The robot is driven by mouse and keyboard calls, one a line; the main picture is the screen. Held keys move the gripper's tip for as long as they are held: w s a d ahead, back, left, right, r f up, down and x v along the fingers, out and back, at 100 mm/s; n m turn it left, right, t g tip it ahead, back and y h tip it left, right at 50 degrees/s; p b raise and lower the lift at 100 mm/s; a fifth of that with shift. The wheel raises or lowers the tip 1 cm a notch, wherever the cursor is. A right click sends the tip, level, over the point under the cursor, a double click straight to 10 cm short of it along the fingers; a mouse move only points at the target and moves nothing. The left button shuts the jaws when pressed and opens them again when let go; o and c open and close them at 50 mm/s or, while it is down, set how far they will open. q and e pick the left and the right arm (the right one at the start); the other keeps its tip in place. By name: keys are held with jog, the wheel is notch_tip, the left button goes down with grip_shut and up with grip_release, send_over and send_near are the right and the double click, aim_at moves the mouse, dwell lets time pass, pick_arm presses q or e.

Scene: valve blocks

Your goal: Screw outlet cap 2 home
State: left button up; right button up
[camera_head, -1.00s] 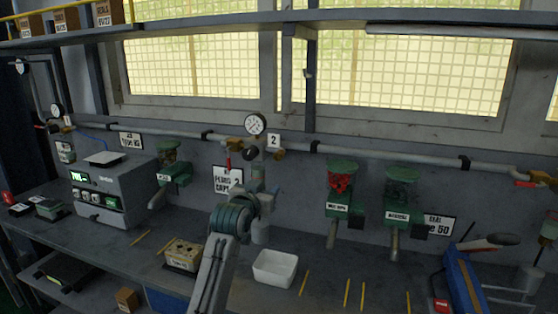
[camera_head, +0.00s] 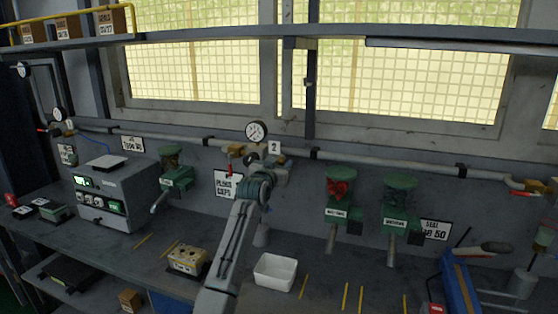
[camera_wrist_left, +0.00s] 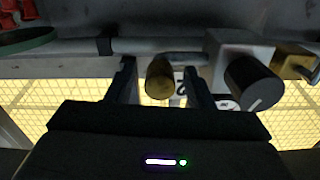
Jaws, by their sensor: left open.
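Outlet 2 is on the wall pipe by the number 2 sign (camera_head: 274,147), below a round gauge (camera_head: 256,131). In the left wrist view a brass, rounded cylinder (camera_wrist_left: 159,78), which looks like the outlet cap, shows between the fingers of my left gripper (camera_wrist_left: 161,88). The fingers are open, one on each side of it, with gaps visible; I cannot tell how far its depth matches theirs. In the head view my left wrist hides most of the gripper and the cap. My right gripper does not show.
A black knob (camera_wrist_left: 252,84) on a pale block sits close beside the fingers in the wrist view. A pipe (camera_head: 400,166) runs along the wall.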

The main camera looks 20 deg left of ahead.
pick_arm(q)
jog(key=shift+w, duration=0.3)
jog(key=c, duration=1)
jog(key=shift+f+m, duration=0.1)
jog(key=shift+m, duration=0.2)
